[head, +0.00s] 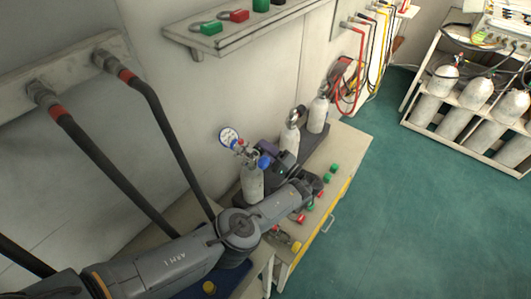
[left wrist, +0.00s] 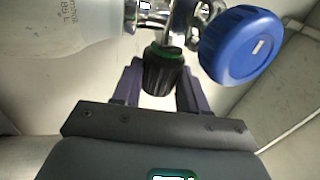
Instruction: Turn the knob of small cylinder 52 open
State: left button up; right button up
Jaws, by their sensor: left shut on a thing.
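A small white cylinder (head: 252,183) stands on the bench in the head view, with a round gauge (head: 229,136) and a blue knob (head: 264,161) at its top. In the left wrist view the white cylinder (left wrist: 60,22) lies at the upper left, its printed label only partly visible. Its valve carries the large blue knob (left wrist: 240,46) and a black knob with a green ring (left wrist: 163,72). My left gripper (left wrist: 160,88) has its fingers on both sides of the black knob and is shut on it. No number 52 is readable. My right gripper is not in view.
Two more white cylinders (head: 290,142) (head: 317,114) stand behind on the bench. Green and red pieces (head: 330,178) lie near the bench's front edge. Black hoses (head: 95,155) hang at the left, and a wall shelf (head: 240,38) holds padlocks.

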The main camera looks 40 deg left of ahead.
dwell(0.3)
pick_arm(q)
jog(key=o, duration=1.1)
jog(key=shift+d, duration=0.1)
jog(key=b+v, duration=0.6)
jog(key=v, duration=0.4)
jog(key=shift+s+d+f, duration=0.1)
jog(key=shift+d+f, duration=0.05)
jog(key=shift+d, duration=0.15)
